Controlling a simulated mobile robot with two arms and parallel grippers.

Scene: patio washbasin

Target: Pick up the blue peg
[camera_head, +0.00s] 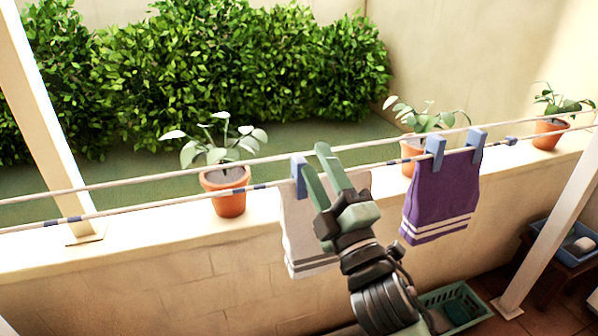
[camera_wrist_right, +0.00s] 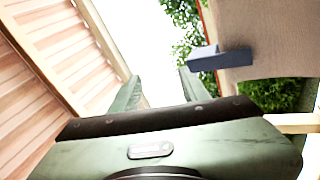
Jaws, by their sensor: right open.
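A blue peg (camera_head: 298,176) clips a white cloth (camera_head: 298,230) to the washing line, just left of my right gripper (camera_head: 315,157). In the right wrist view, a blue peg (camera_wrist_right: 222,59) sits on the cloth's edge (camera_wrist_right: 262,35), to the right of the fingers and outside them. My right gripper (camera_wrist_right: 158,86) is open, with nothing seen between its fingers. It hides part of the white cloth in the head view. Two more blue pegs, one at left (camera_head: 435,153) and one at right (camera_head: 475,146), hold a purple cloth (camera_head: 440,205). My left gripper is not in view.
Two washing lines (camera_head: 120,207) cross above a low wall (camera_head: 120,250). Potted plants stand on the wall: left (camera_head: 225,195), middle (camera_head: 412,155) and right (camera_head: 550,132). A green basket (camera_head: 470,300) stands on the floor below. White posts rise at left (camera_head: 45,120) and right (camera_head: 550,235).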

